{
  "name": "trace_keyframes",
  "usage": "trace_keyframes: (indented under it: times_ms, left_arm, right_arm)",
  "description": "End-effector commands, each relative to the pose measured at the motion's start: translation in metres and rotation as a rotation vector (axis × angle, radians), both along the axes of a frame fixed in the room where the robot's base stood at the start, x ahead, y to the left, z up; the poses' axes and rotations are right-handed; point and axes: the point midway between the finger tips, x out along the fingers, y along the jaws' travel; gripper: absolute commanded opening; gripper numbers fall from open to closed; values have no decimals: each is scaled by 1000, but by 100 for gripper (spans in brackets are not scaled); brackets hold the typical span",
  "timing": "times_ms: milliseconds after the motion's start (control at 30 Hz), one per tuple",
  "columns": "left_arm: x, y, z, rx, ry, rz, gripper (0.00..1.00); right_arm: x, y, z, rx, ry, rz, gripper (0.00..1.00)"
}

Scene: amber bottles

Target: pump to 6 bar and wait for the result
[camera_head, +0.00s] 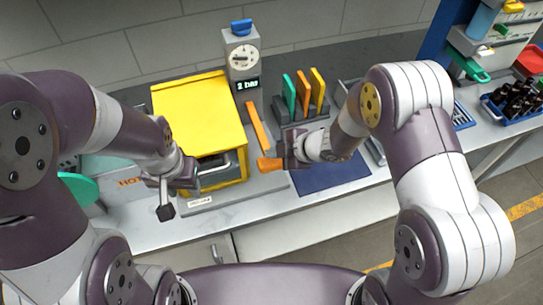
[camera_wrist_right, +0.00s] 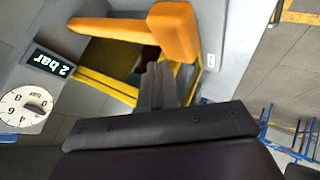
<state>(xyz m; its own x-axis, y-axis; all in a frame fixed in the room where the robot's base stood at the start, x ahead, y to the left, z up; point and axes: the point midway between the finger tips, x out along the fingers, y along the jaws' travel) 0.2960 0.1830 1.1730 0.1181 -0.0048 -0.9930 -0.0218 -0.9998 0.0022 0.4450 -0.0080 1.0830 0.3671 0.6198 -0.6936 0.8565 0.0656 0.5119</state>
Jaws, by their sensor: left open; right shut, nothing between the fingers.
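The pump's grey post carries a round dial (camera_head: 243,58) and a lit display (camera_head: 247,84) reading 2 bar. Both also show in the right wrist view, the dial (camera_wrist_right: 25,108) and display (camera_wrist_right: 50,64) turned over. The orange pump lever (camera_head: 257,127) slopes down beside the yellow box (camera_head: 198,112); its broad grip end (camera_wrist_right: 172,30) fills the top of the right wrist view. My right gripper (camera_wrist_right: 158,80) is shut and empty, close to that grip; contact is unclear. My left gripper (camera_head: 188,182) is open near the yellow box's front handle (camera_head: 215,168).
A rack holds green, orange and yellow upright pieces (camera_head: 304,90) behind the right gripper. A blue mat (camera_head: 330,176) lies on the counter. A blue crate of dark bottles (camera_head: 515,102) stands at far right. A green round piece (camera_head: 78,188) is at left.

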Motion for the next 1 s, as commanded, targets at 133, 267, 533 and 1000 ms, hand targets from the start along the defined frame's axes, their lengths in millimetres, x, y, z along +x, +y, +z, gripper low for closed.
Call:
trace_keyframes:
  times_ms: [133, 267, 533, 1000]
  left_arm:
    - [0, 0, -1, 0, 0, 0, 43]
    - [0, 0, 4, 0, 0, 0, 43]
    - [0, 0, 30, 0, 0, 0, 43]
    - [0, 0, 47, 0, 0, 0, 43]
  right_arm:
    - [0, 0, -1, 0, 0, 0, 0]
    - [0, 0, 4, 0, 0, 0, 0]
    - [0, 0, 32, 0, 0, 0, 0]
    - [0, 0, 49, 0, 0, 0, 0]
